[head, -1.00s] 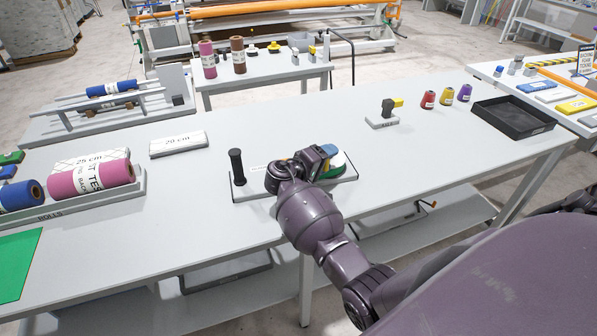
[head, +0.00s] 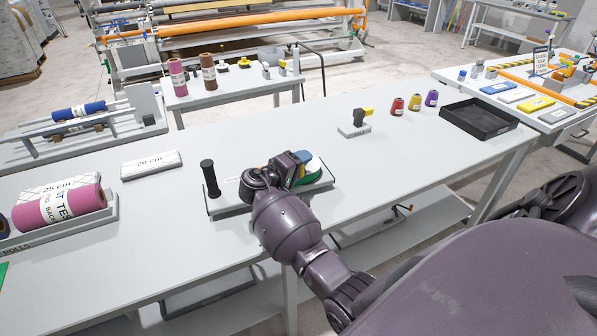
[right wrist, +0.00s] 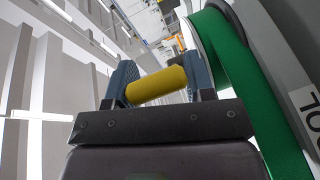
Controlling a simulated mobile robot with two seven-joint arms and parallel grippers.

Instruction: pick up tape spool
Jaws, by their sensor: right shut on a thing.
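The tape spool (head: 315,166), green with white sides, is at the right end of a grey tray (head: 231,201) on the long table. In the right wrist view the spool (right wrist: 232,65) is large at the right, beside the fingers. My right gripper (head: 299,160) is over that end of the tray and partly hides the spool. In the right wrist view its blue-grey fingers (right wrist: 159,78) are shut on a yellow cylinder (right wrist: 156,86). I cannot tell whether this cylinder belongs to the spool. My left gripper is out of view.
A black post (head: 210,178) stands at the tray's left end. A 20 cm block (head: 151,164) and pink roll (head: 58,205) lie left. A yellow-black tool (head: 359,121), several cones and a black bin (head: 479,122) are right. The table between is clear.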

